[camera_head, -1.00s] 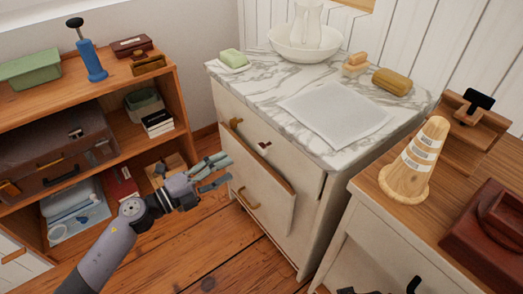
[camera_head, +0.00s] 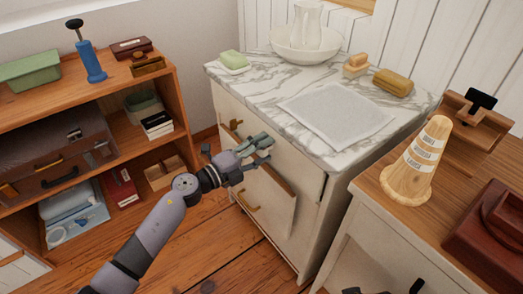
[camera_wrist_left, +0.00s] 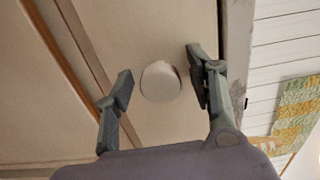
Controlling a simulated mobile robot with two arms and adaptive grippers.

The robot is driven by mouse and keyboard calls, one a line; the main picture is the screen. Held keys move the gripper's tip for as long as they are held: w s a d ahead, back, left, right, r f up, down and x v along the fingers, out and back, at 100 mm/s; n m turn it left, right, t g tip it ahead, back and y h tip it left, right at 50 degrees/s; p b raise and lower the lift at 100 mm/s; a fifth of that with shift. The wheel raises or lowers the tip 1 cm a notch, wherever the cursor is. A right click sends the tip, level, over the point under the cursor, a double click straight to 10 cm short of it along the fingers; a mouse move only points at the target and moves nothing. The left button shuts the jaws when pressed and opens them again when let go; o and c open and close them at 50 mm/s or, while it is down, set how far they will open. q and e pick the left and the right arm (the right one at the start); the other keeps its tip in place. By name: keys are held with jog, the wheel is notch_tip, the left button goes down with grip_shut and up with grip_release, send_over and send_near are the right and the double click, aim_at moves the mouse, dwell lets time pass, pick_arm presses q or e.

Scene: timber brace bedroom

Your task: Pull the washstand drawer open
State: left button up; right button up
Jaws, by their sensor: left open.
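The washstand (camera_head: 312,228) is a cream cabinet with a marble top. Its upper front has a brass handle (camera_head: 236,124); a lower drawer front with another brass handle (camera_head: 249,200) stands out from the cabinet. My left gripper (camera_head: 268,150) is at the upper front, covering the place of a small knob. In the left wrist view a round pale knob (camera_wrist_left: 160,82) lies between the two spread fingers of the gripper (camera_wrist_left: 160,72). The fingers are open, with gaps on both sides of the knob.
A wooden shelf (camera_head: 178,92) with a suitcase (camera_head: 40,150) stands at the left. A table (camera_head: 372,190) with a wooden cone (camera_head: 413,165) stands close at the right. On the marble top are a basin (camera_head: 290,52), soap and a cloth (camera_head: 335,115). Floor in front is clear.

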pick_arm(q)
jog(key=shift+c, duration=0.5)
grip_shut()
